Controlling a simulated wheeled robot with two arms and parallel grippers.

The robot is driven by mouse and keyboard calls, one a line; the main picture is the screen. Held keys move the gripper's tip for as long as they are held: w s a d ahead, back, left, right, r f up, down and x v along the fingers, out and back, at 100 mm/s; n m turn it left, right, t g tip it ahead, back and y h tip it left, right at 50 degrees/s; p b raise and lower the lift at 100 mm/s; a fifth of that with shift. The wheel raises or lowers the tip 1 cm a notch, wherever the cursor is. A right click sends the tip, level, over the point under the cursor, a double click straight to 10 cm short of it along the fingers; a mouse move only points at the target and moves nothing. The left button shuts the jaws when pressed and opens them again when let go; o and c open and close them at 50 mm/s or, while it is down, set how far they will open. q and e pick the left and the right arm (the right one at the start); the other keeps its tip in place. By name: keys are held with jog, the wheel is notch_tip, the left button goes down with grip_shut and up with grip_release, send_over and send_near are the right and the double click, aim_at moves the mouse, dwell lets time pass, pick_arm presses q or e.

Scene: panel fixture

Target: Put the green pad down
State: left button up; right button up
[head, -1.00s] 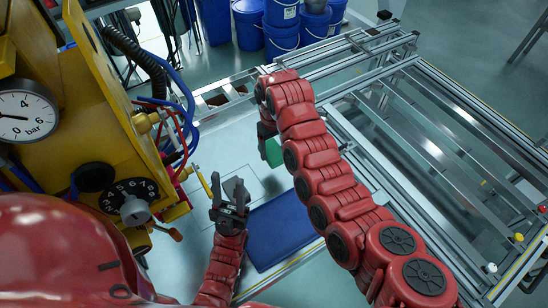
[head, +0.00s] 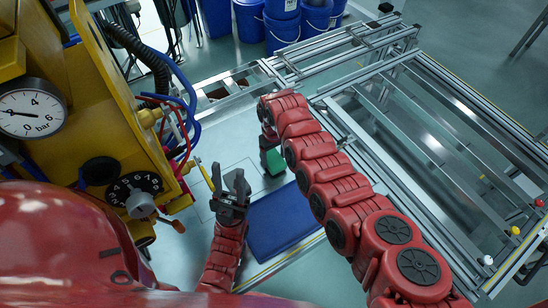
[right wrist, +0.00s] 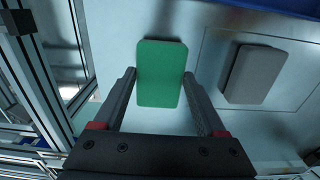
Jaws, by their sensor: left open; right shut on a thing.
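The green pad (right wrist: 161,73) lies between the two fingers of my right gripper (right wrist: 160,76) in the right wrist view, with its broad face to the camera. In the head view the green pad (head: 273,160) shows partly below the end of my right arm, over the pale worktop; most of that gripper is hidden. I cannot tell whether the pad touches the worktop. My left gripper (head: 230,178) is open and empty, left of the green pad and above the worktop.
A blue mat (head: 283,222) lies on the worktop (head: 215,143). A grey pad (right wrist: 256,75) lies right of the green pad in the wrist view. A yellow panel with gauge (head: 31,113) and dial stands left. An aluminium frame (head: 410,110) is at right.

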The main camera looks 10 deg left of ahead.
jog(key=shift+f, duration=0.6)
jog(key=o, duration=1.1)
jog(key=shift+o, duration=0.2)
jog(key=shift+f, duration=0.25)
jog(key=shift+r, duration=0.35)
jog(key=r, duration=0.3)
jog(key=r+b, duration=0.1)
jog(key=r, duration=0.5)
jog(key=shift+d+r+b, duration=0.2)
jog(key=shift+d+b, duration=0.1)
jog(key=shift+b, duration=0.1)
notch_tip(320, 180, up, 6)
jog(key=p, duration=0.1)
send_over(275, 160)
jog(key=shift+s+d+r, duration=0.1)
jog(key=shift+r, duration=0.55)
